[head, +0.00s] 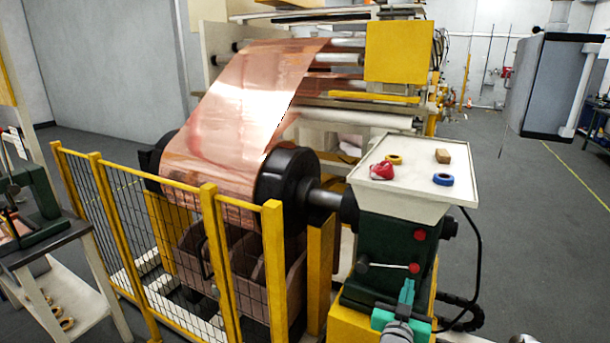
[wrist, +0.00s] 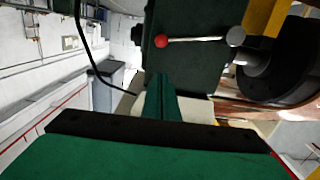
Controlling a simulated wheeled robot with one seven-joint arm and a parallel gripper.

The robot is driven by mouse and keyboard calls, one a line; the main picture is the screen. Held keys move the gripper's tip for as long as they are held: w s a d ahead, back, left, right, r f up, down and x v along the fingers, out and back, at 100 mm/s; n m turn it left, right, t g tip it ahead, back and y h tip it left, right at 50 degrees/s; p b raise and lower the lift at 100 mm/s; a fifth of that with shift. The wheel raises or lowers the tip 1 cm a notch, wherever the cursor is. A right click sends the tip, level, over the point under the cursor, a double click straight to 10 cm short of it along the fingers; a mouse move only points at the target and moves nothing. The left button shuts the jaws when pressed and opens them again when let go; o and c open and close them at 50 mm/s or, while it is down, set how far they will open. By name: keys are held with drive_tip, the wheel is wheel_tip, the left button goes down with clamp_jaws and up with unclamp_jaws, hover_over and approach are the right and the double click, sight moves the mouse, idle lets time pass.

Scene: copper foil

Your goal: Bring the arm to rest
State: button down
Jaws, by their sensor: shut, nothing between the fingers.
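My gripper (head: 407,290) shows at the bottom of the head view, in front of the dark green machine housing (head: 385,245). Its fingers are closed together with nothing between them. In the wrist view my gripper (wrist: 163,90) points toward the same housing (wrist: 195,70), which has a lever with a red knob (wrist: 162,41). Whether the fingertips touch the housing I cannot tell. Most of my arm is out of the head view.
Copper foil (head: 250,100) runs behind a yellow fence (head: 210,240). Open floor (head: 540,230) lies to the right.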

drive_tip(key=s+a+f+n+t+y, duration=0.1)
drive_tip(key=s+a+f+n+y, duration=0.4)
drive_tip(key=s+a+f, duration=1.5)
drive_tip(key=s+a+r+y, duration=0.1)
drive_tip(key=s+a, duration=0.3)
drive_tip(key=s, duration=0.5)
drive_tip(key=s+a+r+y, duration=0.1)
drive_tip(key=s+a, duration=0.3)
drive_tip(key=s, duration=0.5)
drive_tip(key=s+a+r+n+y, duration=0.1)
drive_tip(key=s+a, duration=0.3)
drive_tip(key=s, duration=0.5)
drive_tip(key=shift+s+r+g+y, duration=0.3)
drive_tip(key=shift+s+r+y, duration=0.1)
drive_tip(key=shift+r+y, duration=0.15)
drive_tip(key=shift+w+a, duration=0.1)
drive_tip(key=shift+w, duration=0.05)
